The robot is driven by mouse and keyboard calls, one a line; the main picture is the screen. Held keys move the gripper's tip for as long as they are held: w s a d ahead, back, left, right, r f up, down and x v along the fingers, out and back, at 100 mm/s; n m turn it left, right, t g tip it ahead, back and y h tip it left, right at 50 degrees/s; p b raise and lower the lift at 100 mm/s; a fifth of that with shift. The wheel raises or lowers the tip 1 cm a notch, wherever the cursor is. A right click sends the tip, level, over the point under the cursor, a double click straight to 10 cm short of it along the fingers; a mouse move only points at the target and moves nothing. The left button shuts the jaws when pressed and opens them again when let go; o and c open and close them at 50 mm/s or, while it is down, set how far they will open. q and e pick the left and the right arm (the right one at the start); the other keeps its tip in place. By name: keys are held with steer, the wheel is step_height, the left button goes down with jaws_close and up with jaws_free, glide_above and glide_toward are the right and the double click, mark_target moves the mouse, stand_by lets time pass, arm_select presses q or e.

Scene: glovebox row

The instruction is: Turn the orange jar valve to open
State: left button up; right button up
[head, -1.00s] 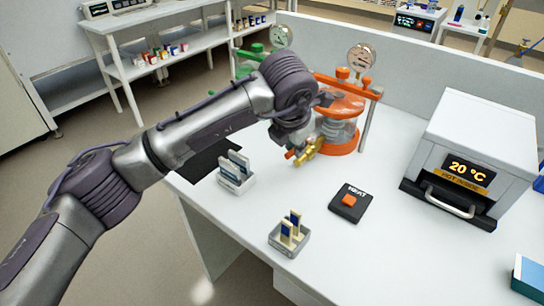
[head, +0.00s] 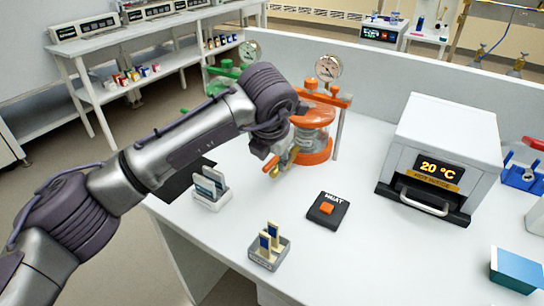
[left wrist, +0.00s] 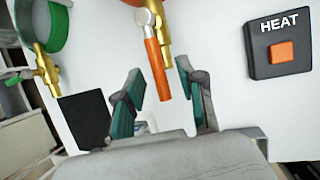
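The orange jar (head: 314,138) is a clear vessel with an orange lid and base, standing at the back of the bench. Its brass valve shows low on its front left, partly behind my left gripper (head: 272,163). In the left wrist view, the brass valve (left wrist: 167,45) is at the top, with its long orange handle (left wrist: 155,62) pointing down between the fingers of my left gripper (left wrist: 155,72). The fingers are apart, with space visible on both sides of the handle. I cannot tell how near in depth the handle is. My right gripper is not in view.
A green jar (head: 222,80) stands behind my left arm; its brass valve (left wrist: 44,68) shows in the left wrist view. A black HEAT button box (head: 328,210), slide holders (head: 210,190) and a white oven (head: 447,140) stand on the bench. The bench's middle is otherwise clear.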

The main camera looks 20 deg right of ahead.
arm_select(q)
steer(key=v, duration=1.2)
steer(key=shift+f, duration=0.1)
stand_by(0.4)
